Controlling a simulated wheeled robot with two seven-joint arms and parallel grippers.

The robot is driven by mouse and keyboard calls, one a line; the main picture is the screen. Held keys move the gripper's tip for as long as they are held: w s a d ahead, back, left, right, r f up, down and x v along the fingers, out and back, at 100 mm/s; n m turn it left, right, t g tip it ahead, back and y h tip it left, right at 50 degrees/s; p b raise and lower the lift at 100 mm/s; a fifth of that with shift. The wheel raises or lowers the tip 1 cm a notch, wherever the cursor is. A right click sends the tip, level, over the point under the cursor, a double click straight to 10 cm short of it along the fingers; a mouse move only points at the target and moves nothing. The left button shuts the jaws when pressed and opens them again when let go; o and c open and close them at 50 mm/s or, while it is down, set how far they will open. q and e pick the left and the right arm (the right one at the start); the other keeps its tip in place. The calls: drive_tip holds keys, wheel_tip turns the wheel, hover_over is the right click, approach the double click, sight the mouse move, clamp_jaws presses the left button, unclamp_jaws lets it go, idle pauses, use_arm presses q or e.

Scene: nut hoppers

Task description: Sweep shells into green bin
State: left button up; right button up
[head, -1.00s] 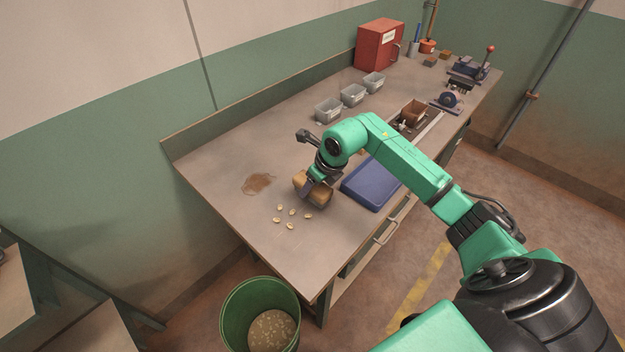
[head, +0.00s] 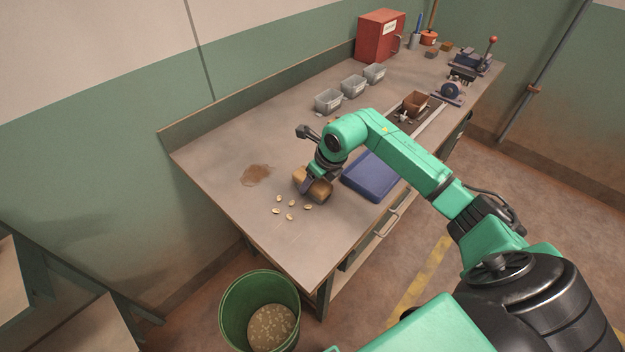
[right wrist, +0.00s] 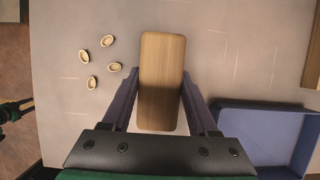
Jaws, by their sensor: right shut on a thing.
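Several pale shells (head: 291,209) lie loose on the bench near its front left corner. They also show in the right wrist view (right wrist: 92,82), left of the block. A tan wooden block, perhaps a brush (head: 318,191), is on or just above the bench, close behind the shells. My right gripper (head: 312,183) is shut on it, and its fingers clasp the block (right wrist: 162,75) from both sides in the wrist view. The green bin (head: 231,310) stands on the floor below the bench's near end, with brownish material inside. My left gripper is not in view.
A blue tray (head: 371,178) sits right of the block. A brown stain (head: 256,175) lies left of it. Grey bins (head: 328,101), a red cabinet (head: 381,37) and a vise stand farther back. The bench (head: 235,205) is clear between shells and near edge.

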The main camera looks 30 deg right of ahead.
drive_tip(key=shift+f+b, duration=0.3)
drive_tip(key=shift+f, duration=0.1)
drive_tip(key=shift+a, duration=0.1)
